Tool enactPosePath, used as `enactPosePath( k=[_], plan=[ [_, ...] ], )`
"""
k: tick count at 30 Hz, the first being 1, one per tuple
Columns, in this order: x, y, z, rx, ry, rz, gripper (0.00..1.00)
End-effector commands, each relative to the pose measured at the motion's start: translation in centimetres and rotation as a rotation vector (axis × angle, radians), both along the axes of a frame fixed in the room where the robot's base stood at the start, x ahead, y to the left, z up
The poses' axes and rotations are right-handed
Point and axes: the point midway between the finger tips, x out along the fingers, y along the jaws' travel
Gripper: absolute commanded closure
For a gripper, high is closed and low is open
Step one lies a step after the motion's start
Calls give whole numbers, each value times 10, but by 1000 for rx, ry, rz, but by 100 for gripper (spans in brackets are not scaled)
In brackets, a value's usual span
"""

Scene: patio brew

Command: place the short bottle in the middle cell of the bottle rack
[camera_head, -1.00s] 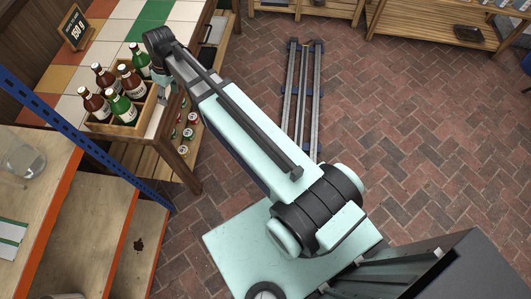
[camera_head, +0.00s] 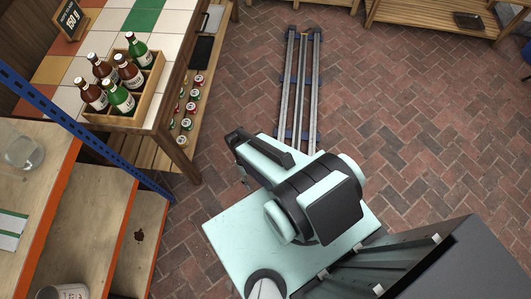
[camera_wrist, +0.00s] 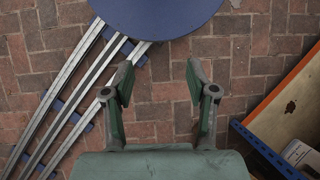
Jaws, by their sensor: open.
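The bottle rack (camera_head: 151,96) is a light wooden crate near the corner of the tiled table. Several bottles stand upright in it, brown ones (camera_head: 130,73) (camera_head: 93,97) and green ones (camera_head: 118,97) (camera_head: 139,50). Which of them is the short bottle I cannot tell for sure, and the bottles hide the cell walls and floor. My gripper (camera_wrist: 158,82) is open and empty in the wrist view, above the brick floor. It is away from the rack and hard to make out in the head view, where my arm is folded back.
The tiled table (camera_head: 99,40) carries a small price sign (camera_head: 69,18). Cans (camera_head: 186,124) stand on its lower shelf. A shelf unit with a blue upright (camera_head: 90,138) is close in front of the table, with a glass vessel (camera_head: 23,152) on it.

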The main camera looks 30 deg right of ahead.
Motion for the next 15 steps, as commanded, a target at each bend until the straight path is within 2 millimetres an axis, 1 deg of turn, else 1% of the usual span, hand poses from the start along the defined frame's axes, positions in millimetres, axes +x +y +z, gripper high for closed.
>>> enactPosePath(
  k=[1, 3, 6, 9, 15],
  plan=[
    [-21, -2, -4, -11, 25, -14, 43],
    [-40, -5, -8, -26, 50, -29, 43],
    [-58, -8, -12, -40, 73, -44, 43],
    [-66, -9, -14, -48, 83, -52, 43],
    [-68, -9, -15, -49, 85, -54, 43]
  ],
)
